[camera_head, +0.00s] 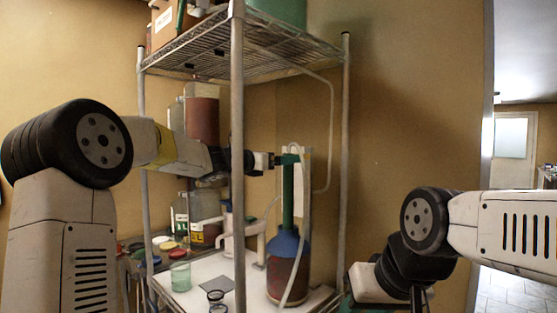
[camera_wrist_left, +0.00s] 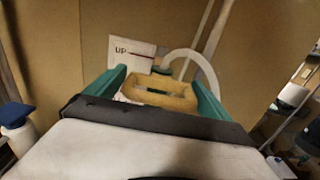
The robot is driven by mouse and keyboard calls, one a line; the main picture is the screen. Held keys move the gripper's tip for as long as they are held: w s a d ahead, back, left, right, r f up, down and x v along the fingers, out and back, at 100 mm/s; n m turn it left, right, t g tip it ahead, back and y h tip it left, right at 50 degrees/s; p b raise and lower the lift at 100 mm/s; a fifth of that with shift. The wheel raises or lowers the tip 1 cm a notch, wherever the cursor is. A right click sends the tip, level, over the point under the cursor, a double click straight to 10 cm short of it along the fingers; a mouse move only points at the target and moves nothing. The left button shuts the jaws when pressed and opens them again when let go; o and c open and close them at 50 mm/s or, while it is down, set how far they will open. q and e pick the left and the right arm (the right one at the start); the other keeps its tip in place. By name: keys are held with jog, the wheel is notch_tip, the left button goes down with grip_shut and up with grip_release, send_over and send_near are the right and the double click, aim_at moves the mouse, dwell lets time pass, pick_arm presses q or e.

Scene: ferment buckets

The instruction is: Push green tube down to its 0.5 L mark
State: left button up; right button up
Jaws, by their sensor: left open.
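The green tube (camera_head: 288,195) stands upright in the neck of a blue-topped bottle (camera_head: 288,265) holding dark red liquid. A white hose loops over its top and hangs down in front. My left gripper (camera_head: 282,160) reaches in from the left at the tube's upper end; I cannot tell if it touches. In the left wrist view, its two teal fingers (camera_wrist_left: 157,88) are apart, with a tan, hollow block-like piece (camera_wrist_left: 163,95) between them. No 0.5 L mark can be read. My right gripper (camera_head: 385,295) is low at the right, its fingers largely cut off or unclear.
A wire rack's front post (camera_head: 238,150) stands left of the bottle, close to my left forearm. A green glass (camera_head: 180,276) and a small dark-rimmed glass (camera_head: 216,299) stand on the white lower shelf. A card reading "UP" (camera_wrist_left: 132,55) is behind the fingers.

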pick_arm(q)
jog(key=shift+c, duration=0.2)
jog(key=c, duration=1.7)
notch_tip(320, 180, down, 17)
jog(key=shift+a+f, duration=0.1)
jog(key=shift+a, duration=0.05)
jog(key=shift+c, duration=0.2)
jog(key=o, duration=1.8)
